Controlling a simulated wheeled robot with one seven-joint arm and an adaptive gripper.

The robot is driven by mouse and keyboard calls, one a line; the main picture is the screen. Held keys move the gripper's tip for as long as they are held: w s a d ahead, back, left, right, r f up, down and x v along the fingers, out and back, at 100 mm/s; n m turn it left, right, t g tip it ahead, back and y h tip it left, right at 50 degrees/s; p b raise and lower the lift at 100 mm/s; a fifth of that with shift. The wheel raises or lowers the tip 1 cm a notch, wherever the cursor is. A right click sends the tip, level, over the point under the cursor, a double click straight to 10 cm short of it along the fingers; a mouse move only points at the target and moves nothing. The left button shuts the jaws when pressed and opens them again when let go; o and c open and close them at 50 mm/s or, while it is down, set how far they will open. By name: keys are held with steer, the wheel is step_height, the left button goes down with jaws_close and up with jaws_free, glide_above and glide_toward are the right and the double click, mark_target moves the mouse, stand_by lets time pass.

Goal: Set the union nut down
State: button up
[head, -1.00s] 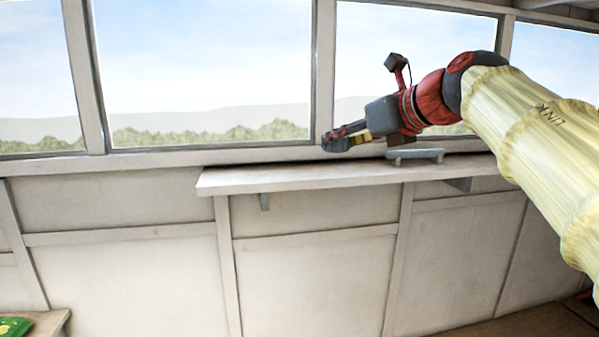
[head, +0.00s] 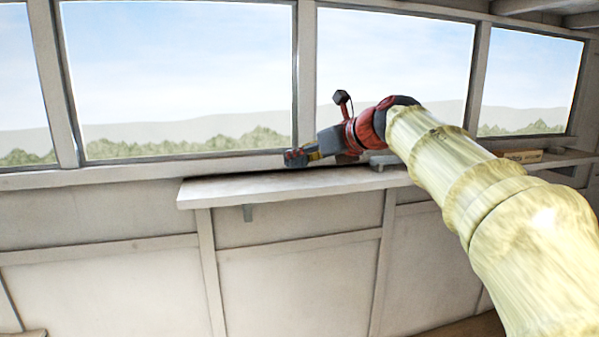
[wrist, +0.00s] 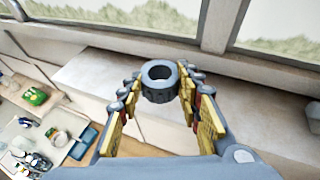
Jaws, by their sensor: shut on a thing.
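The union nut (wrist: 158,88) is a dark grey ring with a round hole, held between the fingertips of my gripper (wrist: 160,92) in the wrist view. The hole faces up toward the camera. In the head view my gripper (head: 297,157) is above the left part of a pale wall shelf (head: 240,190), below the window. The nut is hard to make out there against the dark fingertips. The shelf (wrist: 95,72) also shows beyond and beneath the nut in the wrist view. I cannot tell the exact gap between nut and shelf.
A grey object (head: 383,162) sits on the shelf behind my wrist, and a tan box (head: 525,156) stands farther right. The shelf's left end is bare. In the wrist view a lower bench at left holds a green item (wrist: 35,97), a blue tray (wrist: 84,140) and several small things.

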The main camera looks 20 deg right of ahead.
mark_target(299, 187)
steer(key=f, duration=0.1)
steer(key=w+f, duration=0.1)
steer(key=f, duration=0.1)
steer(key=w+f, duration=0.1)
steer(key=shift+f, duration=0.4)
steer(key=shift+s+a+f, duration=0.1)
steer(key=shift+s+f, duration=0.05)
steer(key=shift+s, duration=0.1)
steer(key=shift+w+f, duration=0.15)
steer(key=shift+f, duration=0.05)
steer(key=o, duration=1)
steer(key=shift+o, duration=0.3)
steer(key=shift+r, duration=0.1)
